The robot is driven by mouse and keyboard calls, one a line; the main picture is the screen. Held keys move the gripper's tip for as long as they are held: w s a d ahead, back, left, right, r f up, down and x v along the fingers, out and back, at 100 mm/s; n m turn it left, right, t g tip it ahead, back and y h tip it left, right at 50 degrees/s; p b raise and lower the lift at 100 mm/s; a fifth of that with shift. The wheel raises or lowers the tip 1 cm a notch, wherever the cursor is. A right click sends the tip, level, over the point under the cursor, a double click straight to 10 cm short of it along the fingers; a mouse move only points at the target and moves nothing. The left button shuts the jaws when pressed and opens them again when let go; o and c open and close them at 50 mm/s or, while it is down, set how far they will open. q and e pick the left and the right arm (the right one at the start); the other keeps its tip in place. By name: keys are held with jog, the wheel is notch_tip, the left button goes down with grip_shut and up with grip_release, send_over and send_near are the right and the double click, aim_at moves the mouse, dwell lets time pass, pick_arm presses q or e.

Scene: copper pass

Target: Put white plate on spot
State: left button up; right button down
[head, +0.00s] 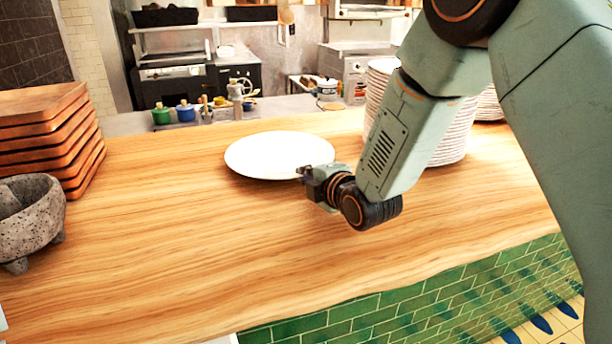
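A white plate (272,153) lies on the wooden counter, near the middle of the head view. My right arm comes in from the upper right, and its gripper (308,176) is low over the counter at the plate's near right rim. The fingertips are small and partly hidden by the gripper body. I cannot tell whether they touch the rim or are closed on it. No marked spot can be made out on the counter. My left gripper is not in view.
The wooden counter (160,240) is clear in front of the plate. A tall stack of white plates (449,150) stands behind my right arm. Stacked wooden trays (45,125) and a stone mortar (30,215) stand at the left. Small pots (185,111) are beyond the counter.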

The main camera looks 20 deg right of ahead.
dwell(0.3)
jog(key=c, duration=2)
grip_release()
jog(key=o, duration=0.5)
jog(key=shift+f, duration=0.1)
jog(key=shift+r, duration=0.2)
jog(key=shift+s+r, duration=0.1)
jog(key=shift+s, duration=0.15)
jog(key=v, duration=1.1)
jog(key=shift+s+p, duration=0.3)
